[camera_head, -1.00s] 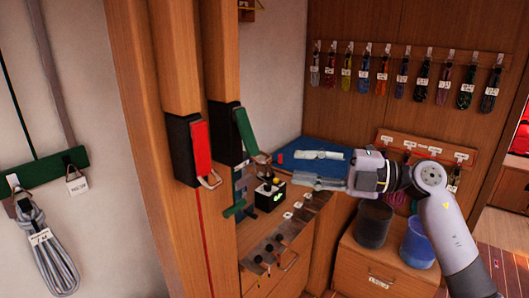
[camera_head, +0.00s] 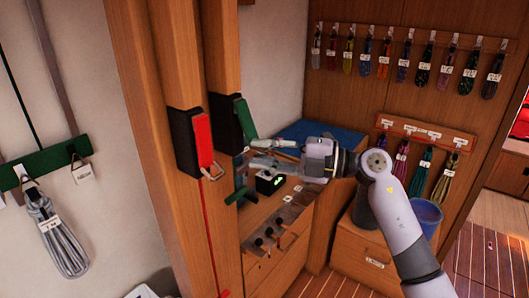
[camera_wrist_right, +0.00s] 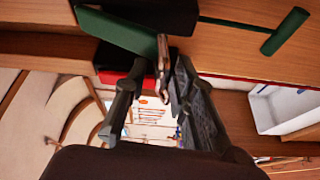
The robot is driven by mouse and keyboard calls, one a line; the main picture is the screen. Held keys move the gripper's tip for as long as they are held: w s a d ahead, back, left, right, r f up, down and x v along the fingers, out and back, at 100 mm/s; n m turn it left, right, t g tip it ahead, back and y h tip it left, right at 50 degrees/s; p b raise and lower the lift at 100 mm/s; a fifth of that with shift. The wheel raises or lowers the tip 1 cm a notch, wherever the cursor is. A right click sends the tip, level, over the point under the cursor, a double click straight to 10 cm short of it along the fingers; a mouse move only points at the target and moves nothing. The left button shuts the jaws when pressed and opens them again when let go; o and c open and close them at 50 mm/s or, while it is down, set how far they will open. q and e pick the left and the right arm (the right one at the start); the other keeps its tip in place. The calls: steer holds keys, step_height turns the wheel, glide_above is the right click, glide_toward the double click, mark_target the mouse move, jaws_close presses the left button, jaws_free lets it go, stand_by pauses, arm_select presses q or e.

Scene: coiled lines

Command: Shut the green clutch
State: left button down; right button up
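The green clutch (camera_head: 245,121) is a black housing with a green lever on the right wooden post. Its lever angles out and down from the housing, with a metal loop at its end. My right gripper (camera_head: 262,153) is at the lever's lower end, fingers spread toward the post. In the right wrist view the green lever (camera_wrist_right: 115,29) and its metal loop (camera_wrist_right: 163,58) are at the opening between the fingers (camera_wrist_right: 152,92), closer to the right finger. I cannot tell whether they touch. My left gripper is not in view.
A red-levered clutch (camera_head: 203,138) is on the post to the left. A blue bin (camera_head: 427,213) and coiled lines (camera_head: 410,62) are to the right.

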jaws_close()
steer(key=shift+s+f, duration=0.1)
steer(key=shift+f, duration=0.05)
stand_by(0.4)
